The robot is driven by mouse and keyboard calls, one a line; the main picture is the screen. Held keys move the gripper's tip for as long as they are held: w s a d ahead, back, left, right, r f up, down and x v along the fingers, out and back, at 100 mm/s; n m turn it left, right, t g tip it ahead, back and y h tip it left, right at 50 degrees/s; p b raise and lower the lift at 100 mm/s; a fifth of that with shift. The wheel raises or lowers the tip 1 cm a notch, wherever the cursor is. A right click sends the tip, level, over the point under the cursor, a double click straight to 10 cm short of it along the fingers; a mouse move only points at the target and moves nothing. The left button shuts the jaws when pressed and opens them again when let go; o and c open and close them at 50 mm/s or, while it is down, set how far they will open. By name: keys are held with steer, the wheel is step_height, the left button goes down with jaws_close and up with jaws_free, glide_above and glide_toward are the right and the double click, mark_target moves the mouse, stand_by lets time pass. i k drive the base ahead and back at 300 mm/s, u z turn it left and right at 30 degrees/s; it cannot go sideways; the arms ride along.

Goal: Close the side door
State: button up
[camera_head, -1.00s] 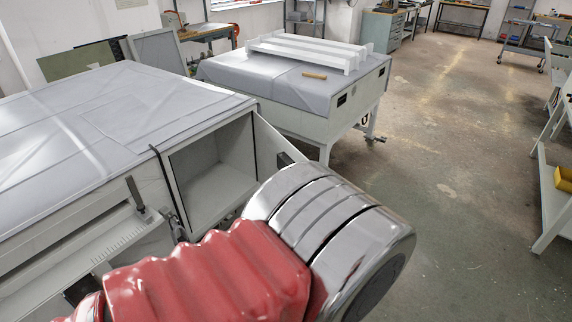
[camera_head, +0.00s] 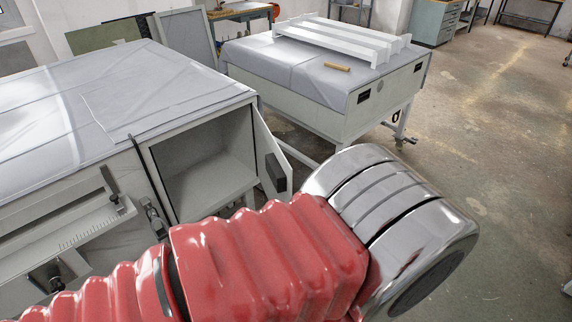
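The side door (camera_head: 271,150) is a light panel hinged at the right edge of an open compartment (camera_head: 203,168) in the grey-white plate processor (camera_head: 90,105). It stands open, swung outward, with a dark block (camera_head: 276,172) on its face. The compartment's inside shows empty. My red, ribbed arm with its chrome joint crosses the lower part of the view, in front of the processor, and hides the door's lower surroundings. My gripper is not in view, so whether it touches the door cannot be seen.
A second covered machine (camera_head: 372,102) stands behind, with white beams (camera_head: 345,40) and a small wooden piece (camera_head: 337,67) on top. A slotted ledge (camera_head: 75,235) juts from the processor's front at left. Open floor (camera_head: 490,130) lies to the right.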

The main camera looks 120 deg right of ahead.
mark_target(274, 173)
steer(key=k, duration=2.8)
steer(key=z, duration=1.55)
